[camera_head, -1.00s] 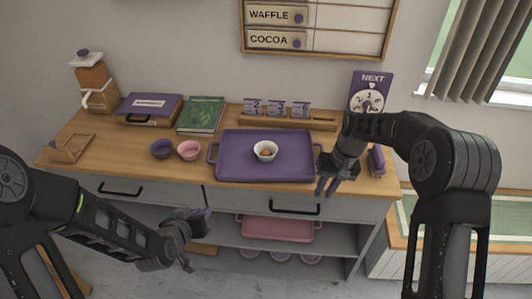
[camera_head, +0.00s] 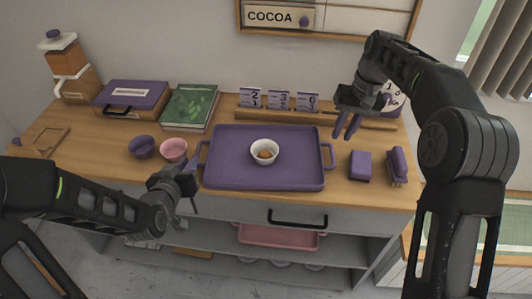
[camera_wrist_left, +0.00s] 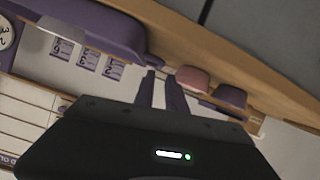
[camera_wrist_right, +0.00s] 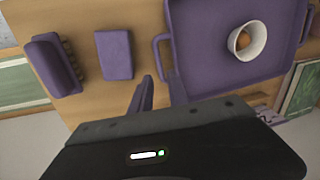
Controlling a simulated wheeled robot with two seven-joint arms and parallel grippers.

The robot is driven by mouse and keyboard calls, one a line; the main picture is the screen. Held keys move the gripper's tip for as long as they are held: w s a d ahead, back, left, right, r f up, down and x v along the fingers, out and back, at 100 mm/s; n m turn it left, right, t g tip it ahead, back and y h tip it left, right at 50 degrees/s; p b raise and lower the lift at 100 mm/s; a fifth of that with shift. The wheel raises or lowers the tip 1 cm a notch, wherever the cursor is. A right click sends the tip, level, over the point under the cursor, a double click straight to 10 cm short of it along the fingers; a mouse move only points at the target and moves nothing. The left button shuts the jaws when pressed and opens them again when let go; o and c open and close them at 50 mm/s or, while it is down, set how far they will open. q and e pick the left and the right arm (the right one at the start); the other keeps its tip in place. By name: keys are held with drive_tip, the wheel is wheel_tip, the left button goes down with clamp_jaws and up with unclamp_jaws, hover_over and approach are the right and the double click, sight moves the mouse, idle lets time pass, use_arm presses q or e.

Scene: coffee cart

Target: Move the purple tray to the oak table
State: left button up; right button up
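The purple tray (camera_head: 225,172) lies flat on the wooden counter of the cart, with a loop handle at each short side. A white bowl (camera_head: 264,149) with a small orange-brown thing inside stands on it. My left gripper (camera_head: 191,190) is open and empty at the counter's front edge, near the tray's left handle; its fingers (camera_wrist_left: 160,90) show slightly apart in the left wrist view. My right gripper (camera_head: 345,127) is open and empty, above the counter behind the tray's right handle. The tray and right handle also show in the right wrist view (camera_wrist_right: 205,75). I cannot identify a separate oak table.
A purple block (camera_head: 360,165) and a purple stapler-like thing (camera_head: 397,166) lie right of the tray. A purple bowl (camera_head: 142,147) and a pink bowl (camera_head: 173,149) stand left. A numbered card rack (camera_head: 280,112) is behind. A pink tray (camera_head: 275,238) is on the shelf below.

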sight(197, 152)
use_arm(q)
drive_tip(key=shift+s+r, duration=0.1)
drive_tip(key=shift+s, duration=0.05)
use_arm(e)
drive_tip(key=shift+s+r, duration=0.1)
drive_tip(key=shift+s, duration=0.05)
